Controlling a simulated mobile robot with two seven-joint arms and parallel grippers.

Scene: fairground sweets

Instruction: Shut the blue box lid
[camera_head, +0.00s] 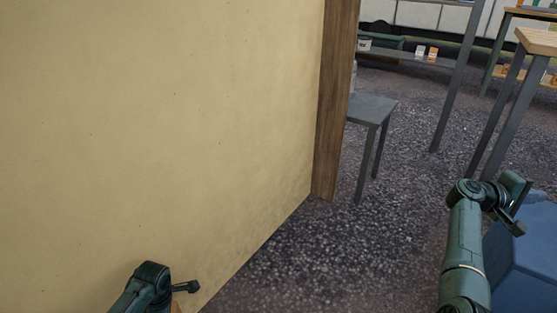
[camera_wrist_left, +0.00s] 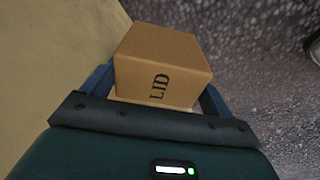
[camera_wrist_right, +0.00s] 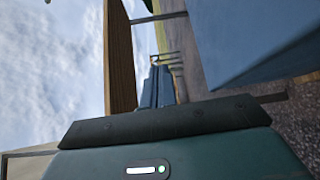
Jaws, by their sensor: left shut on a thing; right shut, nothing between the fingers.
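A blue box (camera_head: 528,262) stands at the right edge of the head view, partly cut off and partly behind my right arm. Its blue side also fills the upper right of the right wrist view (camera_wrist_right: 255,45). I cannot make out whether its lid is open. My right gripper (camera_head: 513,213) is shut and empty, just beside the box in the picture; its closed fingers show in the right wrist view (camera_wrist_right: 157,88). My left gripper (camera_head: 190,287) is low in the head view. In the left wrist view it is shut on a brown cardboard box marked "LID" (camera_wrist_left: 165,60).
A large yellow wall (camera_head: 160,120) with a wooden edge post (camera_head: 337,100) stands close in front on the left. A grey table (camera_head: 372,108) is behind the post. A wood-topped table (camera_head: 540,40) stands at the far right. Dark gravelly ground (camera_head: 330,255) between is clear.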

